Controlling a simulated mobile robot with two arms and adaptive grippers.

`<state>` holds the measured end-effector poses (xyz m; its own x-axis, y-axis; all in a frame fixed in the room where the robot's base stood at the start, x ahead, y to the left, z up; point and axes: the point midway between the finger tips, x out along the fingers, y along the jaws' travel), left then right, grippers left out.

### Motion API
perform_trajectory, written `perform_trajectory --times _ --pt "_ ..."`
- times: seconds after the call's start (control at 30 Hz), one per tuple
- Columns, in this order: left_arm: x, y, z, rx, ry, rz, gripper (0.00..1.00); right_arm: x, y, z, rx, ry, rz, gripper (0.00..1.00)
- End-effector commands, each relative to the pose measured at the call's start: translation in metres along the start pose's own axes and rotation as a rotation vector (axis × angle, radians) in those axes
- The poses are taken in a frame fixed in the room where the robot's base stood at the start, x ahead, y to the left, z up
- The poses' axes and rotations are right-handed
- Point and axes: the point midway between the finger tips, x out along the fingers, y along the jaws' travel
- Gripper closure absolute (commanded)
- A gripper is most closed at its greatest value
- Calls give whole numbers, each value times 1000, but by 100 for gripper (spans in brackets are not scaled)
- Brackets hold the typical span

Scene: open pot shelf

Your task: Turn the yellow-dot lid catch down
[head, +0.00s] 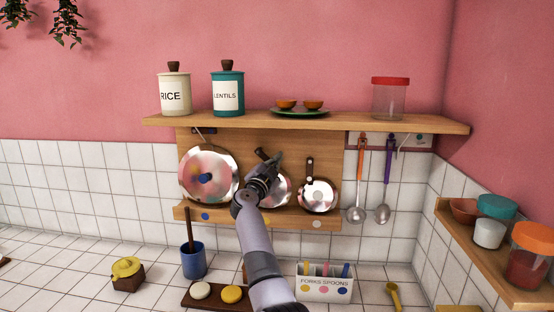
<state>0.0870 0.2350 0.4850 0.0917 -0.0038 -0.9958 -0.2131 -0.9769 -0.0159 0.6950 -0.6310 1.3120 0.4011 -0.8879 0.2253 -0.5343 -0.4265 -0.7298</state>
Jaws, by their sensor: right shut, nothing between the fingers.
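My right gripper (277,158) is shut and empty. It is in front of the middle round metal lid (283,190) on the wooden rack. The gripper and my right arm cover much of this lid. A yellow dot (266,219) on the rack's lower ledge sits below it. A dark slim piece (262,153) shows just left of the fingertips; I cannot tell whether it is the yellow-dot catch or how it is turned. The catch is otherwise hidden or too small to make out. My left gripper is not in view.
Ladles (356,214) hang further right. The shelf (350,122) above holds canisters, bowls and a jar. Below stand a blue cup (193,261) and a cutlery box (324,287).

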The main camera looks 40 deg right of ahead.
Motion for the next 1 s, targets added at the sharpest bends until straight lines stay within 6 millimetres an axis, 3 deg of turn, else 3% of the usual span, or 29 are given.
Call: perform_trajectory --times 0.6,1.0 --pt "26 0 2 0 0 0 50 -12 9 33 507 -2 177 100" --pt "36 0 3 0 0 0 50 -16 6 44 702 -1 245 100"
